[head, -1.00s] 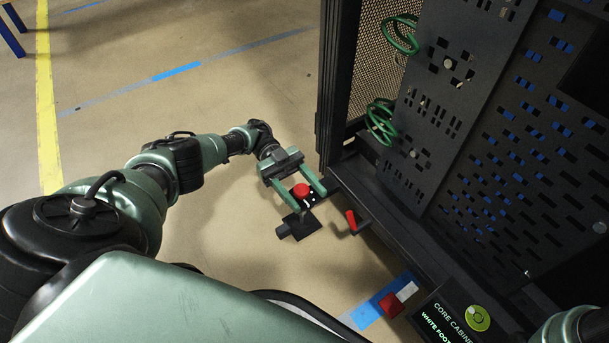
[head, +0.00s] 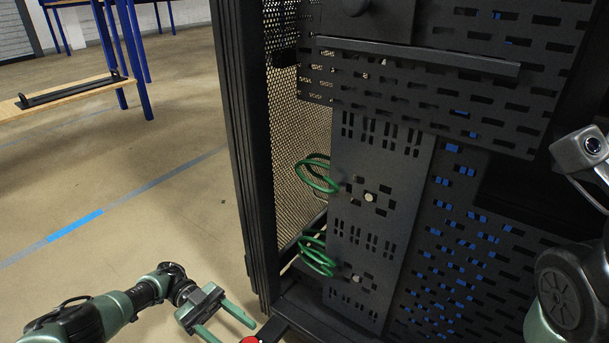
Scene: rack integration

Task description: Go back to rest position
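My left gripper (head: 232,327) is at the bottom of the head view, left of the rack's front corner. Its two green fingers are spread apart with nothing seen between them, though the fingertips are near the lower picture edge. A red round knob (head: 250,340) shows just beside the fingers, cut off by the picture edge. My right arm (head: 572,290) comes in at the right edge. A grey part of it is raised in front of the rack, and I cannot make out its gripper fingers.
The black rack (head: 243,150) with perforated panels fills the middle and right. Green cable loops (head: 318,174) hang at its left inner side. A wooden bench (head: 60,98) with blue legs stands at the back left. The floor (head: 150,220) between is clear.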

